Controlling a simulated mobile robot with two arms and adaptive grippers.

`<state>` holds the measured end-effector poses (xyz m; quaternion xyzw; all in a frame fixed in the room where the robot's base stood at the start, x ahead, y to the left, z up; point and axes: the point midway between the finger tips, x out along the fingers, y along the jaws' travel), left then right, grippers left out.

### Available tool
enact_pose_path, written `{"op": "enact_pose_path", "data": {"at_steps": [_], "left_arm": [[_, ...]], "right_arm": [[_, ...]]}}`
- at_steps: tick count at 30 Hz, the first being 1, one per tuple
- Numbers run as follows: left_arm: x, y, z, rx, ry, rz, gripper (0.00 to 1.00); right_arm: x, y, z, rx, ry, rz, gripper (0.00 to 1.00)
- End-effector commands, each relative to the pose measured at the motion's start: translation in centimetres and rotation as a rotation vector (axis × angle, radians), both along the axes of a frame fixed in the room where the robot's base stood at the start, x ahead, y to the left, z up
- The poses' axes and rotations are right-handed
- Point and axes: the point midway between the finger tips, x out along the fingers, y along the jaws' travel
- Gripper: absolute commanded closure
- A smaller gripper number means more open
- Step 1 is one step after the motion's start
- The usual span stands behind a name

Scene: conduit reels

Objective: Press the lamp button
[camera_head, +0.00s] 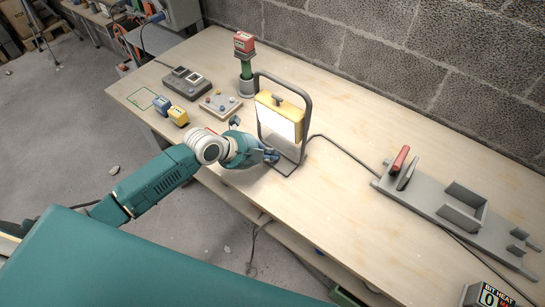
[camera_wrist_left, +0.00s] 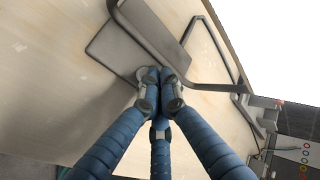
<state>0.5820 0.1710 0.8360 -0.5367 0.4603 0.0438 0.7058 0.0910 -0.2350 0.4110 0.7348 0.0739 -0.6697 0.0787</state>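The work lamp (camera_head: 281,118) stands upright on the workbench, with a yellow housing, a bright white front panel and a dark tubular stand. A dark knob shows on top of the housing; I cannot tell whether it is the button. My left gripper (camera_head: 271,155) is low in front of the lamp, close to its stand. In the left wrist view its blue fingers (camera_wrist_left: 160,85) are drawn together with nothing visible between them. The grey stand (camera_wrist_left: 146,30) lies just beyond the fingertips; contact is unclear. My right gripper is out of view.
Left of the lamp are a red-topped green tool in a holder (camera_head: 245,65), a grey control box (camera_head: 187,83), a button panel (camera_head: 220,104) and blue and yellow blocks (camera_head: 177,116). A grey tool tray (camera_head: 430,205) lies right. A cable runs between; a block wall stands behind.

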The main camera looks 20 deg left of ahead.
Motion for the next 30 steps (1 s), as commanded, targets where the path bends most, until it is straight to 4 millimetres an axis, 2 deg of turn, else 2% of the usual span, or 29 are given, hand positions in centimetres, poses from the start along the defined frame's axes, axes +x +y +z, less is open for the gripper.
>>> {"op": "enact_pose_path", "data": {"at_steps": [11,20,30], "left_arm": [[-0.01,-0.01,-0.03,0.0,0.0,0.0,1.0],[-0.01,-0.03,-0.98,0.0,0.0,0.0,1.0],[-0.02,-0.01,-0.86,0.001,0.001,0.0,1.0]], "right_arm": [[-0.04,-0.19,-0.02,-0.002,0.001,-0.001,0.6],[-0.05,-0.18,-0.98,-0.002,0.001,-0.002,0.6],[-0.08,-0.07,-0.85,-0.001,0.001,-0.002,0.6]]}}
